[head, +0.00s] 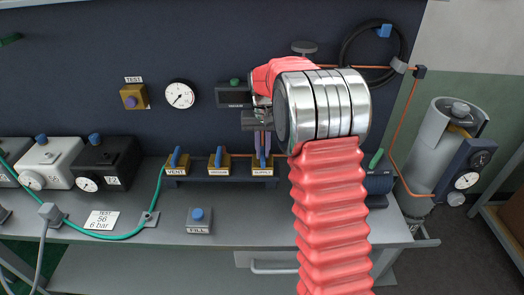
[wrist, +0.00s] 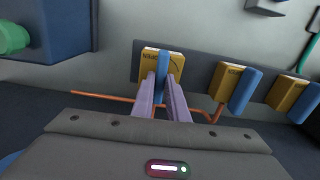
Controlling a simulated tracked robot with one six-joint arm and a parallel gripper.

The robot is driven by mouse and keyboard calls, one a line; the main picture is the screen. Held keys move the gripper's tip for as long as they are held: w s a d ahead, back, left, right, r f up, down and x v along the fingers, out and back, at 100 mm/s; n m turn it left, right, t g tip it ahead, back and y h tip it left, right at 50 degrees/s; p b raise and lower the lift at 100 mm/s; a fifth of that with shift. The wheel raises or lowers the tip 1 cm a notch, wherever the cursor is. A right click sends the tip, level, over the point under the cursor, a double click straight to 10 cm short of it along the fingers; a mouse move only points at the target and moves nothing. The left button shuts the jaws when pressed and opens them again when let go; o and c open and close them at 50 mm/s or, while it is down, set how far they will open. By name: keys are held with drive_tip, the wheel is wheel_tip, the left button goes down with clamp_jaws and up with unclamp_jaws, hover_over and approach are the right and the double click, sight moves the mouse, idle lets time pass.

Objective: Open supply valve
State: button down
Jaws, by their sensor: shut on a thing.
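The supply valve is a yellow block (head: 263,171) with a blue lever, the rightmost of three valves on a dark rail in the head view. My gripper (head: 262,158) reaches down to it from above. In the wrist view the supply block (wrist: 150,61) is top centre, and its blue lever (wrist: 162,62) stands between the two pale purple fingers of my gripper (wrist: 162,80). The fingers are shut on the lever.
The middle valve (head: 218,168) and the vent valve (head: 176,168) stand close to the left on the same rail. A fill button box (head: 199,221) sits in front on the bench. A gauge (head: 180,94) is on the back panel. A grey cylinder (head: 440,140) stands at the right.

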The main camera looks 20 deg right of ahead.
sight(263, 153)
drive_tip(key=shift+a, duration=0.1)
drive_tip(key=n, duration=0.4)
drive_tip(key=shift+n, duration=0.3)
drive_tip(key=n, duration=1.3)
drive_tip(key=shift+w+r, duration=0.1)
drive_tip(key=c, duration=1.7)
unclamp_jaws()
drive_tip(key=shift+c, duration=0.2)
wheel_tip(263, 153, up, 14)
drive_tip(key=shift+f, duration=0.2)
